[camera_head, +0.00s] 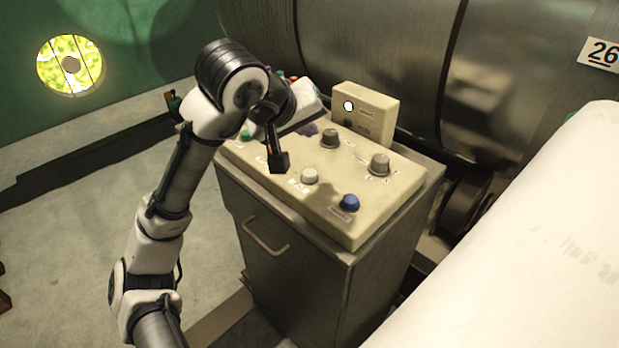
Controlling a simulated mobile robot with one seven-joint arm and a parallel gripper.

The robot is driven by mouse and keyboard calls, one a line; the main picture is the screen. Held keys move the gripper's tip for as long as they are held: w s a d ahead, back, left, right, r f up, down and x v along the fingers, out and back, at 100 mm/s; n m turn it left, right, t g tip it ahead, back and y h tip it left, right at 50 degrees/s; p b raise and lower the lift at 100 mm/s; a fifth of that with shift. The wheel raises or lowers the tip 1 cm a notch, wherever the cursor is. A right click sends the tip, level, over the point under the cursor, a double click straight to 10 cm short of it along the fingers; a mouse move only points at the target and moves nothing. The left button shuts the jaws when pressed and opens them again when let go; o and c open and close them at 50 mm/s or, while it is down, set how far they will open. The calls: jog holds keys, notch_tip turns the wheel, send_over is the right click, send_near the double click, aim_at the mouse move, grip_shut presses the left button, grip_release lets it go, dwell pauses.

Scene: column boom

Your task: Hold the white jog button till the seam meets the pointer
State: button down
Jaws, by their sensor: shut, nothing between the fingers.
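The white jog button (310,175) sits near the front edge of the beige control panel (352,234), uncovered. My gripper (279,168) is shut and empty, pointing down just left of the white button and apart from it in the picture. Its height over the panel is hard to tell. A large metal drum (385,50) lies behind the panel, with a dark seam line (451,68) running down it. I cannot make out a pointer.
A white roll (540,250) fills the lower right.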

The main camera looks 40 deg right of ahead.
jog(key=b, duration=0.4)
send_over(307, 176)
notch_tip(307, 176, down, 5)
jog(key=shift+f+b, duration=0.45)
jog(key=shift+f, duration=0.4)
jog(key=shift+f, duration=0.1)
dwell(1.0)
jog(key=shift+f, duration=0.3)
jog(key=shift+f, duration=0.5)
dwell(4.5)
